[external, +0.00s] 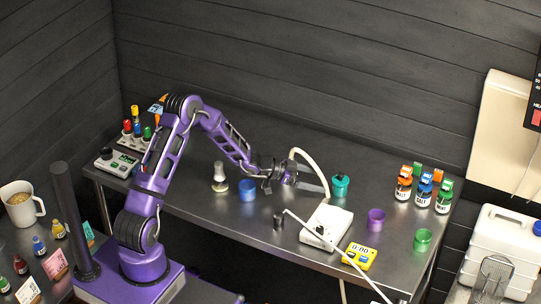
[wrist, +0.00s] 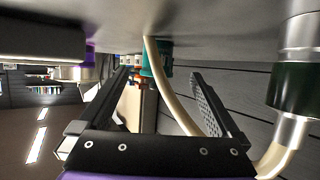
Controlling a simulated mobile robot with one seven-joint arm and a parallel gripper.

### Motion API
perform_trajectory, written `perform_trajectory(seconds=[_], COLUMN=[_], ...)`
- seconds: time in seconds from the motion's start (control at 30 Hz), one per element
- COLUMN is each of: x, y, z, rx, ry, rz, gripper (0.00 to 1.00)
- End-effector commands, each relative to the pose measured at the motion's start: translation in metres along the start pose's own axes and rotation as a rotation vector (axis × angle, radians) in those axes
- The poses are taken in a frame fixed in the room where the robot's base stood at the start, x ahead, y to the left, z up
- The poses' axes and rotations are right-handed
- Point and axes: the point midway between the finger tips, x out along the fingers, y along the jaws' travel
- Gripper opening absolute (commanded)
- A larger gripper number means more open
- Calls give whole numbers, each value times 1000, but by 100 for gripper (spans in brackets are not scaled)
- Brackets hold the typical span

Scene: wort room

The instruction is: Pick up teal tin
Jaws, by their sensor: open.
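The teal tin (external: 340,185) stands on the steel table, right of my gripper (external: 292,174), with a dark knob or lid on top. In the wrist view, which is upside down, the teal tin (wrist: 165,56) shows beyond the fingertips, between their lines. My gripper (wrist: 160,74) is open with its fingers apart and nothing held. It is low over the table and apart from the tin. The pale hose partly covers the tin in the wrist view.
A pale hose (external: 314,168) arches between my gripper and the tin. A white box (external: 326,228), yellow timer (external: 360,256), purple tin (external: 376,220) and green tin (external: 423,240) stand in front. Several bottles (external: 423,190) stand right. A blue tin (external: 247,190) is left.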

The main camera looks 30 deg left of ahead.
Motion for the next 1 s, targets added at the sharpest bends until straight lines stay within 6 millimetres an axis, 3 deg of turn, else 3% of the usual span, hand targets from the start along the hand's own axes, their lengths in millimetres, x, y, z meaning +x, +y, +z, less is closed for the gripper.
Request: perform_trajectory(seconds=[0.5,0.8,0.83,1.0], x=[65,71,71,71], y=[5,5,5,5], z=[-10,-11,-11,-11], rx=[1,1,1,1], ry=[1,1,1,1], rz=[1,0,0,0], gripper=[99,99,97,66])
